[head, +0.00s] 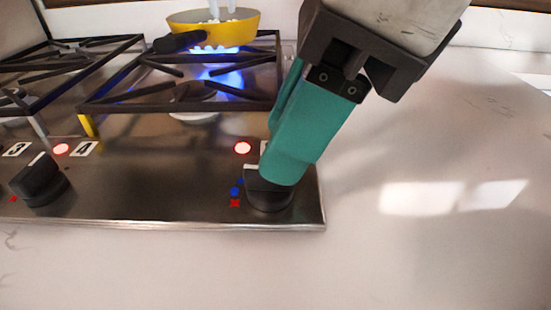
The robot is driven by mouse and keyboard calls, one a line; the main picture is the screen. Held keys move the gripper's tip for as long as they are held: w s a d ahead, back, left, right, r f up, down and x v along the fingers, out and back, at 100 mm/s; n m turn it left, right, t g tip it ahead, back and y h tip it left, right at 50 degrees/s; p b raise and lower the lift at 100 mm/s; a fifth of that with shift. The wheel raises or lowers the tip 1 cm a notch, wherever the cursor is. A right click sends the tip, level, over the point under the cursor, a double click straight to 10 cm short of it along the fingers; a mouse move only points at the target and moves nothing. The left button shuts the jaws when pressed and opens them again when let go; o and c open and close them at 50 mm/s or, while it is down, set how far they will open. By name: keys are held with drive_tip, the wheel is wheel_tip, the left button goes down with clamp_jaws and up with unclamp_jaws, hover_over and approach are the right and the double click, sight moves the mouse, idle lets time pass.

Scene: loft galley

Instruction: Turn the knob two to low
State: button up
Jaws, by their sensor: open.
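The black knob (268,195) at the right end of the steel stove panel is partly covered by my gripper. The label above it is mostly hidden, so I cannot read its number. A lit red lamp (242,148) is above it, and blue dots and a red mark are at its left. My gripper (282,178) is open, with teal fingers reaching down over the knob. I cannot tell whether they touch it. Another black knob (40,182) at the left has a white pointer line, near labels 3 and 4.
A yellow pan (222,28) with a black handle sits on the back burner grate, with blue flames (225,77) below. Black grates (130,97) cover the stove behind the panel. The white countertop (430,220) is clear at the right and front.

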drive_tip(key=shift+b+x, duration=0.3)
drive_tip(key=shift+x, duration=1.2)
drive_tip(key=shift+s, duration=0.1)
clamp_jaws()
